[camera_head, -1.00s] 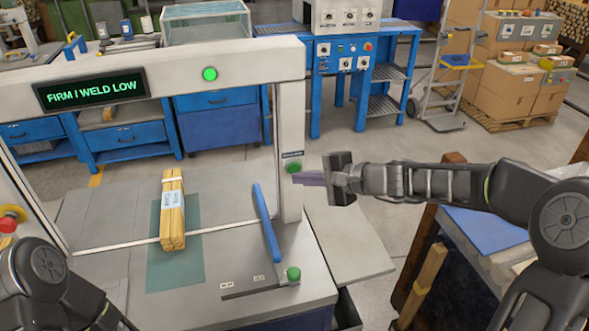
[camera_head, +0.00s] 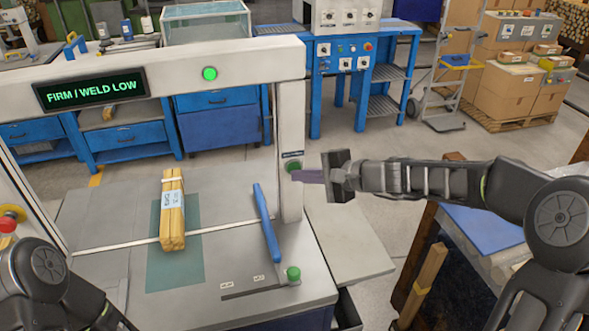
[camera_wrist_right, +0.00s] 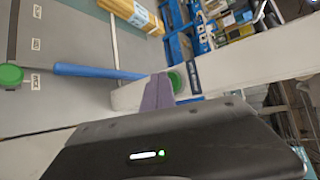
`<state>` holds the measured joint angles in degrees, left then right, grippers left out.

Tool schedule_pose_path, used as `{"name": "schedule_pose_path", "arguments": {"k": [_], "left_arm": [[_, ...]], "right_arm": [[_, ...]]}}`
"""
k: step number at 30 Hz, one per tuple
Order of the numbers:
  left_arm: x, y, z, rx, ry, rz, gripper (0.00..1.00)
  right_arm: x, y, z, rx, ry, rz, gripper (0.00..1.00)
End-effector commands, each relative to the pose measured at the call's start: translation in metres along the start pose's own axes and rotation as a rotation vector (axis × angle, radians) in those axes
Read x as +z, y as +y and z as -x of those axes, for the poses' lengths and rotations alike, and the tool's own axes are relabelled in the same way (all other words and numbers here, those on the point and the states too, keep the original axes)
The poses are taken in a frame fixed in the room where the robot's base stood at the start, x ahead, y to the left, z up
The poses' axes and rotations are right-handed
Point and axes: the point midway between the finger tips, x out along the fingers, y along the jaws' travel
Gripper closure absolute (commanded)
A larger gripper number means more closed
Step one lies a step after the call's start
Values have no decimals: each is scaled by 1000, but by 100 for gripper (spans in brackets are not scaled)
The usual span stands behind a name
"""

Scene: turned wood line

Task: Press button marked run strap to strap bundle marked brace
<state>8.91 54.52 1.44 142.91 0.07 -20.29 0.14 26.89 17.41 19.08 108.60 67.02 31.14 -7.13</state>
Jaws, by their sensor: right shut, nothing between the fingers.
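The green run strap button (camera_head: 293,167) sits on the right post of the grey strapping machine (camera_head: 290,110), under a small dark label. My right gripper (camera_head: 296,176) is shut and empty, its purple fingertips at the button and partly over it. In the right wrist view the fingertips (camera_wrist_right: 158,80) overlap the edge of the green button (camera_wrist_right: 177,80); I cannot tell if they touch it. The bundle of wooden sticks (camera_head: 172,215) with a pale label lies on the green mat (camera_head: 160,270) across the white strap; its word is too small to read. My left gripper is out of view.
A blue lever (camera_head: 266,222) and a second green button (camera_head: 293,273) are on the machine table. The display (camera_head: 90,90) reads FIRM / WELD LOW, and a green lamp (camera_head: 209,73) is lit on the arch. A red stop button (camera_head: 8,224) is at far left.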

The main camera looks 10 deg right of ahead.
Motion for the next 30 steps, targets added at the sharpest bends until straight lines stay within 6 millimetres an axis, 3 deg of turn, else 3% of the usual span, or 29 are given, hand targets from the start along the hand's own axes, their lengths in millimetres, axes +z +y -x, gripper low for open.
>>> {"name": "schedule_pose_path", "arguments": {"k": [30], "left_arm": [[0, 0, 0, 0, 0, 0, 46]], "right_arm": [[-4, -4, -5, 0, 1, 0, 100]]}}
